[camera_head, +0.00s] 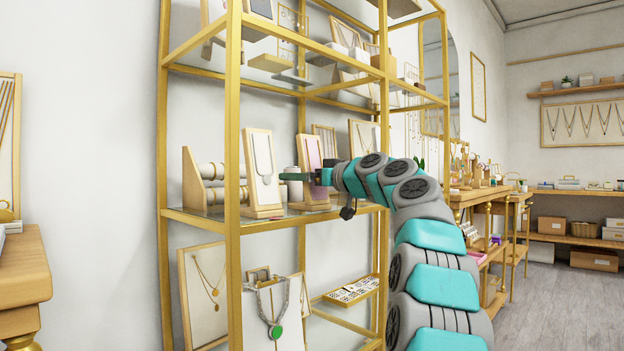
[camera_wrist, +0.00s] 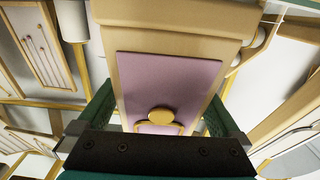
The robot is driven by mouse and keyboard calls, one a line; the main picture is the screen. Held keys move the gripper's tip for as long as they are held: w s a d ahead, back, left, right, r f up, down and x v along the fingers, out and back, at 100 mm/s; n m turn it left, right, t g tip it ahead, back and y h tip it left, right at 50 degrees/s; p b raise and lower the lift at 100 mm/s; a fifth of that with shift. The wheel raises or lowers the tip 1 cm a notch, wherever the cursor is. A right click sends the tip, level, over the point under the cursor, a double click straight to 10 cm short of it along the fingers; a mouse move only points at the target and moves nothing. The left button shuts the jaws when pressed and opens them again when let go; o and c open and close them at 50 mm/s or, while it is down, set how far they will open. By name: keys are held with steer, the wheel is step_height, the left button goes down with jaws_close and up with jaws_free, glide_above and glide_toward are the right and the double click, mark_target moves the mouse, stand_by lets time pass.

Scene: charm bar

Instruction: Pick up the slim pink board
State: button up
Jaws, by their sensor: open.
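The slim pink board (camera_head: 310,153) is a wooden-framed display with a pink face, standing upright on the glass middle shelf of a gold rack. My gripper (camera_head: 303,177) is at its lower half and hides part of it in the head view. In the wrist view the pink board (camera_wrist: 190,82) fills the middle, with a round gold piece on its face. The green fingers of my gripper (camera_wrist: 158,100) are open, one on each side of the board. I cannot tell whether either finger touches it.
A white necklace board (camera_head: 259,165) stands close to the left on the same shelf. Bracelet rolls on a wooden stand (camera_head: 194,180) are further left. A gold rack post (camera_head: 233,200) stands in front. Another shelf with displays is above.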

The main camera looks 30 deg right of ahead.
steer(key=c, duration=1.4)
